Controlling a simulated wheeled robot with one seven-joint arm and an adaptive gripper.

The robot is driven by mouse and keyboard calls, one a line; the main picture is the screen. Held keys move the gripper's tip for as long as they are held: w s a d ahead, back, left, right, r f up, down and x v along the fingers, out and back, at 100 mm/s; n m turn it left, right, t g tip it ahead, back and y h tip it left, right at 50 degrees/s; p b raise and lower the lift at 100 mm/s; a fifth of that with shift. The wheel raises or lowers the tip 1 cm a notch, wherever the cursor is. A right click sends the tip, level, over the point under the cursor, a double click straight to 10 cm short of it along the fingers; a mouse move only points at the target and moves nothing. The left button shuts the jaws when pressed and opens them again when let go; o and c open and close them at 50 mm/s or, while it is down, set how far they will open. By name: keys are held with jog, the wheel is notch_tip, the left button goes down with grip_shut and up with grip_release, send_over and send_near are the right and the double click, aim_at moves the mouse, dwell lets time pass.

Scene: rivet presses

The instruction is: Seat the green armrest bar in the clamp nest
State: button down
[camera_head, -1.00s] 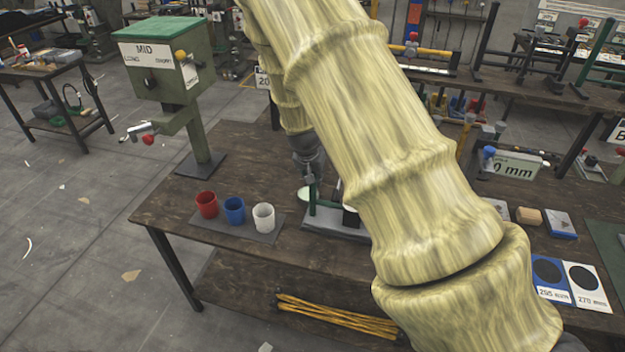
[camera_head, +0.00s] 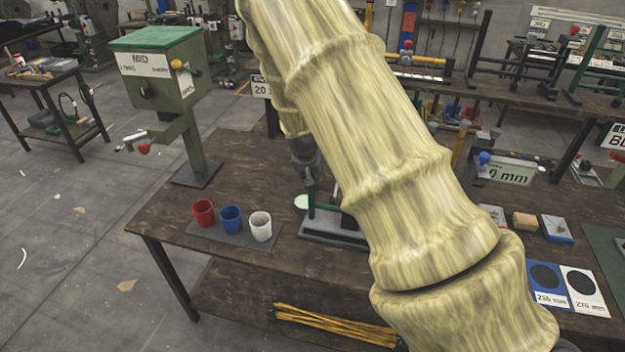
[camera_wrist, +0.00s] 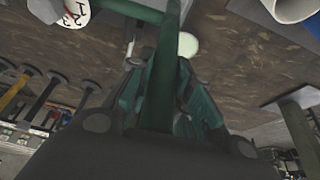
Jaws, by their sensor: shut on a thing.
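The green armrest bar (camera_wrist: 163,75) shows in the wrist view, running up the middle between my gripper's fingers. My gripper (camera_wrist: 170,95) is shut on it. In the head view my gripper (camera_head: 309,178) is over the table, and a green upright part of the bar (camera_head: 311,200) shows just below it. A grey base plate (camera_head: 330,232) lies under it, with dark parts on it that look like the clamp nest. My pale yellow arm hides the right side of this fixture, so I cannot tell whether the bar touches the nest.
Red (camera_head: 203,212), blue (camera_head: 231,218) and white (camera_head: 261,226) cups stand on a grey mat left of the fixture. A green press labelled MID (camera_head: 160,75) stands at the table's back left corner. Blue and white cards (camera_head: 565,285) lie at right. Yellow rods (camera_head: 335,323) lie on the lower shelf.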

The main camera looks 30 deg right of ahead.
jog(key=shift+f, duration=0.1)
jog(key=shift+f, duration=0.45)
jog(key=shift+f+b, duration=0.65)
jog(key=shift+f, duration=0.4)
dwell(1.9)
jog(key=c, duration=1.2)
grip_release()
jog(key=shift+a, duration=0.1)
jog(key=v, duration=1.2)
